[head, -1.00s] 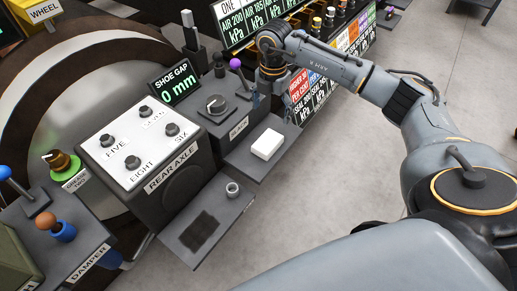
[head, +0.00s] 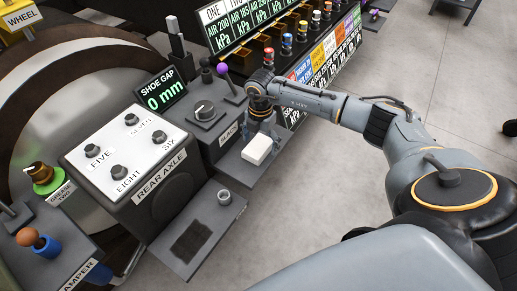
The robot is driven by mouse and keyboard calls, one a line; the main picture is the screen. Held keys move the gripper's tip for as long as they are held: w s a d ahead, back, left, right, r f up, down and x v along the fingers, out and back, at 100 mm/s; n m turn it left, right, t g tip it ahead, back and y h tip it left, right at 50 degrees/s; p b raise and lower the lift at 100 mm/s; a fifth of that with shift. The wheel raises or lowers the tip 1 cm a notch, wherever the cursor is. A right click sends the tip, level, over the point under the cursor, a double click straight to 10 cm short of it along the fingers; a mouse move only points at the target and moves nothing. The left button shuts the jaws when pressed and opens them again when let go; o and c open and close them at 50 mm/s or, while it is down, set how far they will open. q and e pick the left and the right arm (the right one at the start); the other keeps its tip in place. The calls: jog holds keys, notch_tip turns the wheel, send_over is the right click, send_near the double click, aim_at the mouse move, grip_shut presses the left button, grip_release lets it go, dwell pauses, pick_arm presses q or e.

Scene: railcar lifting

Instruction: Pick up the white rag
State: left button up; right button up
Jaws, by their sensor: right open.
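The white rag (head: 257,149) looks like a small white block and lies on a grey shelf (head: 232,168) beside the panel labelled SLACK. My right gripper (head: 262,130) is just above and behind the rag, pointing down, with its fingers open. The fingertips are close to the rag's far edge; I cannot tell whether they touch it. My left gripper is not in view.
The rear axle box (head: 130,150) with several knobs stands left of the shelf. A lower shelf with a small grey cup (head: 224,197) and a dark mesh patch (head: 191,242) is in front. A purple-knobbed lever (head: 222,69) stands close behind. Open floor lies right.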

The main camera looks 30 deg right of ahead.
aim_at(260, 143)
jog(key=c, duration=1.2)
jog(key=shift+r, duration=0.15)
